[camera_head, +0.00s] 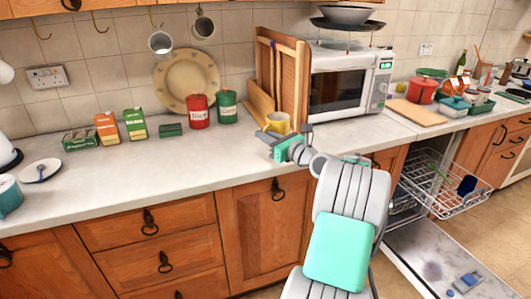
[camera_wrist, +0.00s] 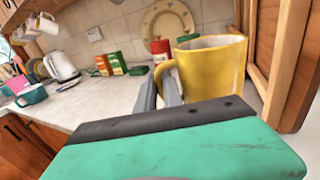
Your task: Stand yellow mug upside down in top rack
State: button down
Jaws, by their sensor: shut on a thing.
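The yellow mug (camera_head: 278,122) is upright at the counter, beside the wooden boards. In the wrist view the yellow mug (camera_wrist: 212,70) is large and close, with its opening up and its handle toward the left. My gripper (camera_head: 272,139) is at the mug's near side; in the wrist view its grey fingers (camera_wrist: 160,92) are shut on the handle. Whether the mug's base touches the counter is hidden. The dishwasher's top rack (camera_head: 445,183) is pulled out at the right, with a blue item and a green item in it.
The wooden boards (camera_head: 287,75) and microwave (camera_head: 348,80) stand close behind and right of the mug. Red (camera_head: 198,110) and green (camera_head: 227,106) canisters stand to its left. The open dishwasher door (camera_head: 440,262) lies low at the right. The front counter is clear.

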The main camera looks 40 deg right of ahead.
jog(key=shift+f+b, duration=2.9)
jog(key=shift+b, duration=0.4)
jog(key=shift+f, duration=0.5)
jog(key=c, duration=1.4)
grip_release()
jog(key=shift+f, duration=0.1)
